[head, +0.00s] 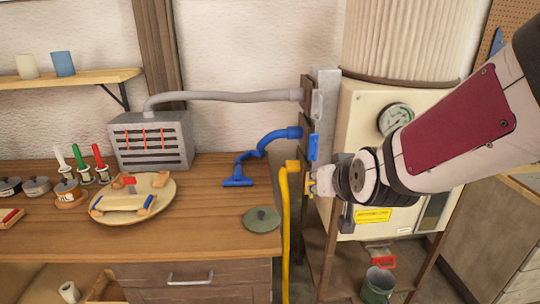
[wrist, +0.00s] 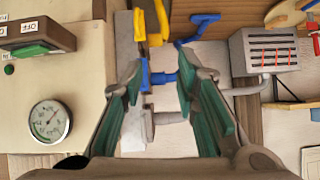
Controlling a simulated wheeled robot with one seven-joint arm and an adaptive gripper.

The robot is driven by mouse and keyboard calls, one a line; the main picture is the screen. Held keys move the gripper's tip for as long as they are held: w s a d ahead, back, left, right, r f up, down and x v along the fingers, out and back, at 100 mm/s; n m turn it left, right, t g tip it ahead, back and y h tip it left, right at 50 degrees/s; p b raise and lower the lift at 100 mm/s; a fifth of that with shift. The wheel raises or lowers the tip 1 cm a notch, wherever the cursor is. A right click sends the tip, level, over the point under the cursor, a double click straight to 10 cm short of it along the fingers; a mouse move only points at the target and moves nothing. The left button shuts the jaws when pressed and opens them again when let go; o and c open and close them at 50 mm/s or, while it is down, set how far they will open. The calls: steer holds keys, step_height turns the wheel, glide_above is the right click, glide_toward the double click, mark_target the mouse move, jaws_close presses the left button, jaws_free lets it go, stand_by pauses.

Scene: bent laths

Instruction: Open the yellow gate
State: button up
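The yellow gate (head: 309,186) is on the dark post, where the yellow hose (head: 285,225) joins it. The yellow gate's handle (wrist: 139,26) also shows near the top of the wrist view, beyond my fingertips. My gripper (head: 318,180) is right beside the yellow gate in the head view, its fingers partly hidden by the wrist. In the wrist view my gripper (wrist: 158,78) is open, with green pads apart and nothing held. The blue gate (head: 313,148) sits above the yellow one; its handle (wrist: 145,75) appears between the fingers in the wrist view. Contact cannot be told.
The grey gate (head: 316,104) is highest on the post, with a grey hose (head: 230,96) to a slotted box (head: 150,140). A cream machine (head: 365,120) stands behind my arm. The workbench (head: 210,200) at left holds a round board and a green lid (head: 262,219).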

steer(key=w+d+f+m+t+h+b, duration=0.1)
steer(key=w+f+t+h+b, duration=0.15)
steer(key=w+f, duration=0.45)
steer(key=w+d+f+m+t+h+b, duration=0.1)
steer(key=w+f+t+h+b, duration=0.2)
steer(key=f, duration=0.8)
steer(key=shift+t+y, duration=0.65)
steer(key=shift+y, duration=0.1)
steer(key=w+b, duration=0.1)
steer(key=w, duration=0.3)
steer(key=w+d+b, duration=0.1)
steer(key=w+b, duration=0.1)
steer(key=w, duration=0.3)
steer(key=w+d+b, duration=0.1)
steer(key=w+b, duration=0.1)
steer(key=w, duration=0.2)
steer(key=shift+w+d, duration=0.2)
steer(key=shift+d, duration=0.05)
